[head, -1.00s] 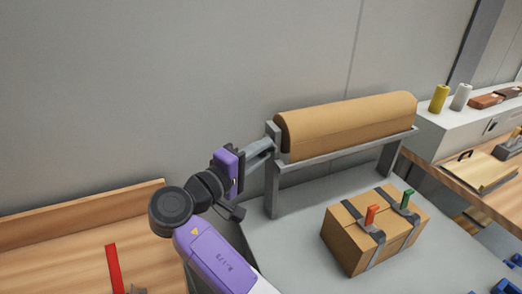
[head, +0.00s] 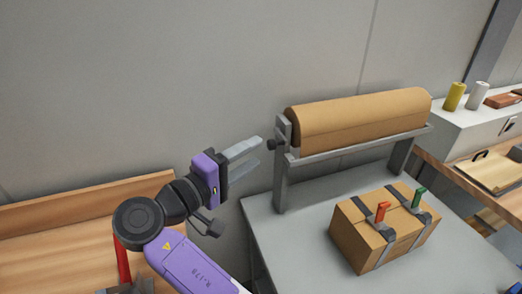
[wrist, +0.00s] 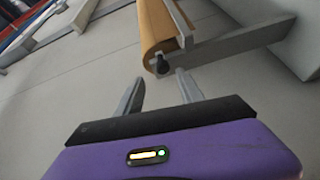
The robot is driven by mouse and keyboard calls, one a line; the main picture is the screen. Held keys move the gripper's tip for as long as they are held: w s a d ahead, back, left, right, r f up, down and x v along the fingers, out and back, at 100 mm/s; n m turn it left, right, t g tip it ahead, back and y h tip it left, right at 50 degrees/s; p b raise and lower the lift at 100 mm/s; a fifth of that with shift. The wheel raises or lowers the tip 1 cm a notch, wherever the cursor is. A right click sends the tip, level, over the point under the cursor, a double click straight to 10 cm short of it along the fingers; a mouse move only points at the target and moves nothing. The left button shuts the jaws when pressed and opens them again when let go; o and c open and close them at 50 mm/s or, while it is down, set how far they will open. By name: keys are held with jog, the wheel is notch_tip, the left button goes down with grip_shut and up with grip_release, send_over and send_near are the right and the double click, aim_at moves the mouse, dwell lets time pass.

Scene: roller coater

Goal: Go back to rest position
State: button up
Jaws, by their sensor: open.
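My gripper (head: 252,157) is open and empty, in the air to the left of the roller stand in the head view. Its two grey fingers point right toward the dark knob (head: 274,145) at the stand's left end, with a gap between. In the wrist view the open fingers (wrist: 158,88) show in front, and the knob (wrist: 161,66) is just beyond them, not held. The roller (head: 365,115), wrapped in brown paper, lies across the grey stand (head: 283,180).
A cardboard box (head: 375,240) with dark straps and a red and a green clip sits on the grey table (head: 300,240). A wooden bench (head: 70,245) with a red bar is on the left. A wall stands behind. Yellow and white spools (head: 454,97) are at right.

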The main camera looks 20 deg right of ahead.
jog(key=shift+s+a, duration=0.2)
jog(key=shift+a, duration=0.2)
